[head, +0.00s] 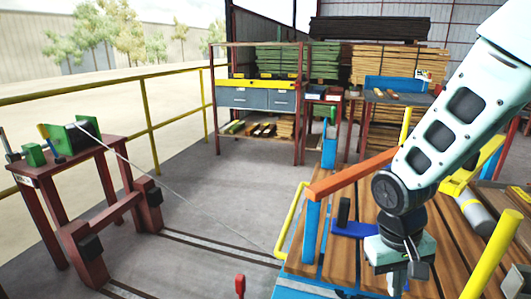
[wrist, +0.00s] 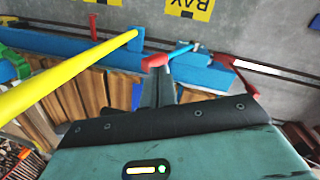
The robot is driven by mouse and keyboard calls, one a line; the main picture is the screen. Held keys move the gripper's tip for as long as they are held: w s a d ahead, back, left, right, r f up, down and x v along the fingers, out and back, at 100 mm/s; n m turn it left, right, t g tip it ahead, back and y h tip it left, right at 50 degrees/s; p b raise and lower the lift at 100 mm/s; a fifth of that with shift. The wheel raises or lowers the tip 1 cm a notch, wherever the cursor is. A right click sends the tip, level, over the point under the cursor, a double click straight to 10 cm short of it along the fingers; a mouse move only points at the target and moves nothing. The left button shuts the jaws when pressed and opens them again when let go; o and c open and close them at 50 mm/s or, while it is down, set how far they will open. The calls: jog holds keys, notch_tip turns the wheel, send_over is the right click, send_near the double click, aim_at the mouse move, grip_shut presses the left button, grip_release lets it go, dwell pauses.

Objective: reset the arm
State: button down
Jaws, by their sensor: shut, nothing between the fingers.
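My arm (head: 440,125) reaches in from the upper right of the head view and bends down at a dark joint. My gripper (head: 406,278) points down over the wooden planks at the lower right. In the wrist view my gripper's fingers (wrist: 160,82) are together and stick out beyond the teal housing. Nothing is seen held in them. A red piece (wrist: 155,61) shows right at the fingertips; I cannot tell whether it touches them. The lower end of the gripper is partly hard to make out against the planks in the head view.
An orange beam (head: 352,174) on a blue post (head: 311,228) stands left of my arm. A yellow post (head: 494,256) and a silver cylinder (head: 474,213) are at the right. A yellow bar (wrist: 65,78) crosses the wrist view's left. Open floor (head: 215,190) lies left of the planks.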

jog(key=s+d+r+t+y, duration=0.2)
jog(key=d+r+t, duration=0.2)
jog(key=d+r, duration=0.3)
jog(key=s+a+r+n+g, duration=0.1)
jog(key=s+a+n, duration=0.2)
jog(key=s+a, duration=0.45)
jog(key=s+a+n+g, duration=0.2)
jog(key=s+a+n, duration=0.2)
jog(key=a, duration=0.6)
notch_tip(320, 180, up, 12)
jog(key=s+p, duration=0.1)
jog(key=p, duration=1.1)
jog(key=shift+r, duration=0.2)
